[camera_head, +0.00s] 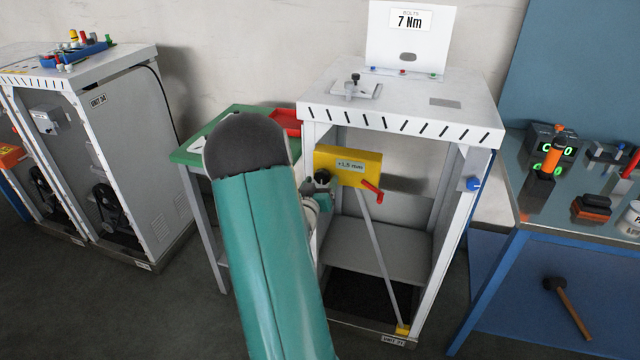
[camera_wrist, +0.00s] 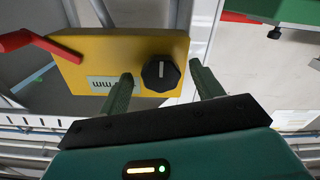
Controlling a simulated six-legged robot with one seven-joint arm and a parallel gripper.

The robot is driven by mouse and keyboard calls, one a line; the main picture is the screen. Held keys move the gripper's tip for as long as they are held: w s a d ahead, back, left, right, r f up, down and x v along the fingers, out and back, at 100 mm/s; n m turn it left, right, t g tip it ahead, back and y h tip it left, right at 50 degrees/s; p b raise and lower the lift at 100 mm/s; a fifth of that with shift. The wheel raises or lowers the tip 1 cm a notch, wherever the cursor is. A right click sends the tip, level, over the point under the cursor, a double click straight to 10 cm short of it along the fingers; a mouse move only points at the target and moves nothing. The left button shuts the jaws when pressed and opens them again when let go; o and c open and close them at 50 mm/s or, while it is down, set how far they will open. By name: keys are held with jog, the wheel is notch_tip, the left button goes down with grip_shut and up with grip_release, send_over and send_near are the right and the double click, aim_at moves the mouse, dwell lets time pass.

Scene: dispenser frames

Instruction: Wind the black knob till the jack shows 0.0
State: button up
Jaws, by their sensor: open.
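The yellow jack box (camera_head: 370,164) is mounted inside the open white cabinet. Its small display (camera_head: 350,167) seems to read +1.5 mm; in the wrist view the display (camera_wrist: 112,83) is upside down and partly hidden by a finger. The black knob (camera_head: 322,177) is at the box's left end; in the wrist view the knob (camera_wrist: 160,73) shows a pale pointer line. My gripper (camera_wrist: 162,72) is open, one finger on each side of the knob in that view. No finger visibly touches it. In the head view my gripper (camera_head: 313,190) is partly hidden by my arm.
A red lever (camera_head: 372,191) sticks out of the box's right side, and a grey rod (camera_head: 378,255) slants down below it. The cabinet's white front posts (camera_head: 447,220) flank the opening. A green table (camera_head: 190,155) stands left, a blue workbench (camera_head: 500,235) right.

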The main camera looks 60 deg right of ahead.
jog(key=c, duration=1)
jog(key=shift+m, duration=0.3)
jog(key=m, duration=0.5)
jog(key=shift+w, duration=0.15)
jog(key=m, duration=0.6)
jog(key=o, duration=1)
jog(key=shift+a, duration=0.15)
